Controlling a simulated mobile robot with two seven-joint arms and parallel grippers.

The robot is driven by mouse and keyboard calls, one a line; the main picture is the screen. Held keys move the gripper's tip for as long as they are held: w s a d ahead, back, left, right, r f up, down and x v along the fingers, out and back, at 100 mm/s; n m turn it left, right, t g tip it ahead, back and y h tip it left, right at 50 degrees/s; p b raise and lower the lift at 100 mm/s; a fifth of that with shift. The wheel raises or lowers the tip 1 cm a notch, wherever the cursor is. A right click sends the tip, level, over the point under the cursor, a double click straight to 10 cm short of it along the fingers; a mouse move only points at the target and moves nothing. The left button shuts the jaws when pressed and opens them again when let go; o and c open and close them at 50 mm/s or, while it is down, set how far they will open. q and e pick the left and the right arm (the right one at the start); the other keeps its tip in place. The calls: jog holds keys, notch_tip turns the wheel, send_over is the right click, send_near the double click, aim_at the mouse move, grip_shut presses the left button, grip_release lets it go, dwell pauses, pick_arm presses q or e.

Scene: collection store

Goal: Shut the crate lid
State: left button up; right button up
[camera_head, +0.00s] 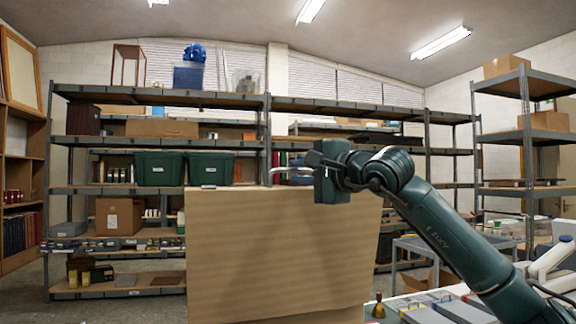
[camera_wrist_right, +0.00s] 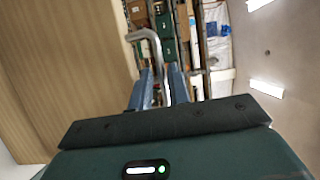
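The crate lid (camera_head: 270,250) is a large tan wood-grained panel standing upright in the middle of the head view. It fills the left of the right wrist view (camera_wrist_right: 60,70). A bent grey metal handle (camera_wrist_right: 152,42) sticks out from its edge. My right gripper (camera_head: 295,171) is at the lid's top edge in the head view. In the right wrist view its two blue-grey fingers (camera_wrist_right: 160,85) lie either side of the handle bar and look open, with a gap around it. The crate's body cannot be made out. My left gripper is out of view.
Shelving (camera_head: 170,190) with green bins (camera_head: 160,168) and boxes stands behind the lid. A brass bell (camera_head: 379,308) and grey boxes (camera_head: 428,314) are at lower right, below my right arm. Another rack (camera_head: 525,135) stands at far right.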

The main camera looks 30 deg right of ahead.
jog(key=shift+w+a+p, duration=0.2)
jog(key=shift+w, duration=0.9)
jog(key=shift+w+a+p, duration=0.15)
jog(key=shift+w+p, duration=0.05)
jog(key=shift+w, duration=0.85)
jog(key=shift+c, duration=0.2)
grip_shut()
